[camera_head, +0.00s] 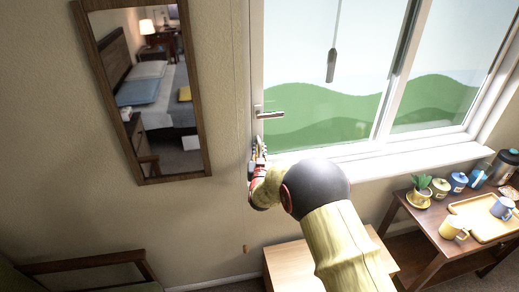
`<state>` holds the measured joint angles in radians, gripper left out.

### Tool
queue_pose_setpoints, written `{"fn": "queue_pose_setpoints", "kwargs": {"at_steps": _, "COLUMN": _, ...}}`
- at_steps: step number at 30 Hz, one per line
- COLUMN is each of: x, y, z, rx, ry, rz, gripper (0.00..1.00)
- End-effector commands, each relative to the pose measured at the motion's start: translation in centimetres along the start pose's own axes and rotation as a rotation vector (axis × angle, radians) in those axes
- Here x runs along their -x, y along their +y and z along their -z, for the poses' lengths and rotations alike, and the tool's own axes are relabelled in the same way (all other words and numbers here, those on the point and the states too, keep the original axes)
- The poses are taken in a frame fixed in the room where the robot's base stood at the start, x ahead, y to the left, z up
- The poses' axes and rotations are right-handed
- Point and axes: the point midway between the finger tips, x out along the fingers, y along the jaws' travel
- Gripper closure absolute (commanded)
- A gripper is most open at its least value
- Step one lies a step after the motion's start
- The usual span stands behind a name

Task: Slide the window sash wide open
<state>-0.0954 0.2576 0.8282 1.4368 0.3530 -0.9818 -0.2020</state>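The window sash (325,130) is a white-framed pane on the left side of the window, with green hills behind the glass. Its handle (270,115) is a small lever on the left stile. A vertical frame bar (392,85) stands between this pane and the right pane (440,75). My gripper (257,145) is at the lower left corner of the window frame, just below the handle and apart from it in the picture. Its fingers are small and seen edge-on, so I cannot tell whether they are open. My arm hides part of the sill.
A framed mirror (195,90) hangs on the wall to the left. A dark wood table (428,228) at the right holds a tray (470,213), mugs, jars and a potted plant (420,190). A light wood surface (290,262) stands below my arm. A dark cord pull (331,65) hangs before the glass.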

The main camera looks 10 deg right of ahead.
Motion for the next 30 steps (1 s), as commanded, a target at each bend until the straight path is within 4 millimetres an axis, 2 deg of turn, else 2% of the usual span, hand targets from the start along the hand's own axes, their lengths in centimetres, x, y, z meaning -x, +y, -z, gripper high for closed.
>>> {"fn": "queue_pose_setpoints", "kwargs": {"at_steps": 5, "x": 0.02, "y": -0.01, "z": -0.01, "rx": 0.000, "ry": 0.000, "rz": 0.000, "gripper": 1.00}}
{"fn": "queue_pose_setpoints", "kwargs": {"at_steps": 26, "x": 0.03, "y": 0.01, "z": -0.05, "rx": 0.000, "ry": -0.001, "rz": 0.000, "gripper": 1.00}}
{"fn": "queue_pose_setpoints", "kwargs": {"at_steps": 30, "x": -0.10, "y": 0.65, "z": -0.10, "rx": 0.000, "ry": 0.000, "rz": -0.002, "gripper": 1.00}}
